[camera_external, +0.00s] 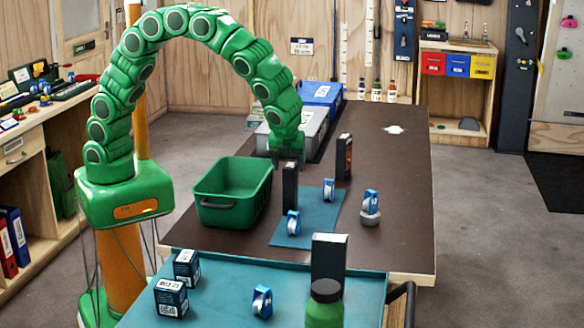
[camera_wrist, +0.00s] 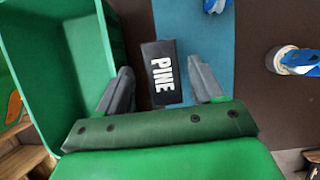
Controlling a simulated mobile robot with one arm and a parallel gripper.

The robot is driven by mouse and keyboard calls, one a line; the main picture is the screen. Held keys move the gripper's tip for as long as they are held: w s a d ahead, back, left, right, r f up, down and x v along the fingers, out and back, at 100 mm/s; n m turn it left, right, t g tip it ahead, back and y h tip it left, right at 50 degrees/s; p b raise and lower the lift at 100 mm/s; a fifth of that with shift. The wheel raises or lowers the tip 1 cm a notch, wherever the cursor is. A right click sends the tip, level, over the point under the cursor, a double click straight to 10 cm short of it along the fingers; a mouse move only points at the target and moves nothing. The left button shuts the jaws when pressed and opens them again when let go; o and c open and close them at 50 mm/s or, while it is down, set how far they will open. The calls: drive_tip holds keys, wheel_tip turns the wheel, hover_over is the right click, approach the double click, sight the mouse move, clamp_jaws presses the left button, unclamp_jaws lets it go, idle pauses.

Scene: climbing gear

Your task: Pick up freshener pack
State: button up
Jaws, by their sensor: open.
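A tall black box with "PINE" in white on its top, which looks like a freshener pack (camera_wrist: 161,73), stands upright between my gripper's fingers (camera_wrist: 163,82) in the wrist view. In the external view this box (camera_external: 290,187) stands at the left edge of the blue mat, just below my gripper (camera_external: 288,158). The jaws are open, with a visible gap between the box and each finger. Two similar dark boxes stand elsewhere: one (camera_external: 344,157) farther back on the brown table, one (camera_external: 328,258) at the front. Their labels cannot be read.
A green bin (camera_external: 235,215) stands close to the left of the box. Blue-and-silver items (camera_external: 293,223) stand on the blue mat (camera_external: 322,222) and nearby. Grey and blue crates (camera_external: 312,118) are behind my gripper. The brown table's right side (camera_external: 405,200) is mostly clear.

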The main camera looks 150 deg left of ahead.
sight(290, 188)
drive_tip(key=shift+w+x, duration=0.2)
drive_tip(key=shift+x, duration=1.7)
drive_tip(key=shift+a, duration=0.1)
drive_tip(key=c, duration=1.1)
